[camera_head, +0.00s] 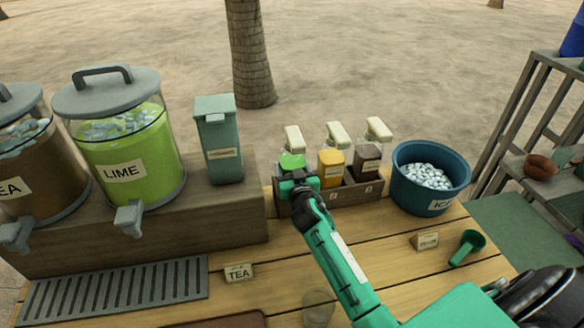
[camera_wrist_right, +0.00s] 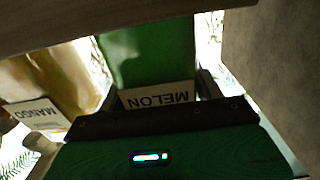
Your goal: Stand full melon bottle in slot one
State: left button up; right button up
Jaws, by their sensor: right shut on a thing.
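The green melon bottle (camera_head: 291,162) with a cream pump top stands at the left end of the dark bottle rack (camera_head: 345,194). Its lower part is hidden behind my right gripper (camera_head: 294,180), which is shut on it. In the right wrist view the green bottle (camera_wrist_right: 150,62) fills the middle, with its MELON label (camera_wrist_right: 158,96) upside down. A yellow mango bottle (camera_head: 330,168) and a brown bottle (camera_head: 367,160) stand to its right in the rack. I cannot tell whether the melon bottle touches the slot floor. My left gripper is not in view.
A blue ice bucket (camera_head: 402,190) stands right of the rack. A wooden stand (camera_head: 222,215) with the lime dispenser (camera_head: 125,150) and a teal box (camera_head: 219,140) is close on the left. A green scoop (camera_head: 467,247) and a clear glass (camera_head: 318,308) are on the counter.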

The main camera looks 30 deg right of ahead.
jog(key=shift+f, duration=0.1)
jog(key=o, duration=1.6)
jog(key=shift+o, duration=1)
jog(key=shift+f, duration=0.1)
jog(key=shift+s, duration=0.1)
jog(key=p+v, duration=0.1)
jog(key=v, duration=1)
